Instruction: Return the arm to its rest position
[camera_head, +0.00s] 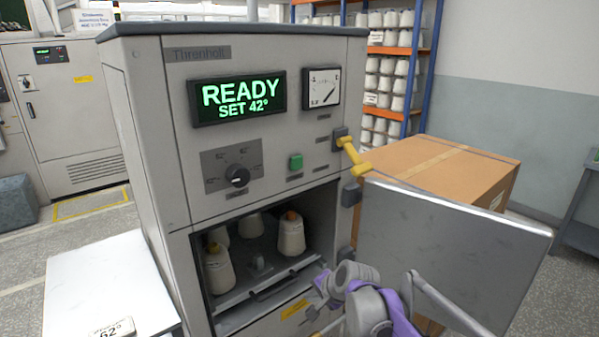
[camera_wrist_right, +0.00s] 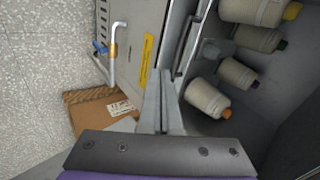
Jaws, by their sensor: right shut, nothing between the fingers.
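My right gripper (camera_head: 318,283) is in front of the lower right of the grey machine's open chamber. Its two fingers show side by side in the right wrist view (camera_wrist_right: 163,85), shut with nothing between them. The bobbins also show in the right wrist view (camera_wrist_right: 207,98), right of my fingers. My left gripper is not in view.
The machine's door (camera_head: 445,255) stands open to the right, behind my right arm. The machine's display (camera_head: 237,98) reads READY, SET 42°. A cardboard box (camera_head: 440,170) is behind the door. A white table (camera_head: 105,285) with a 62° label stands at left.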

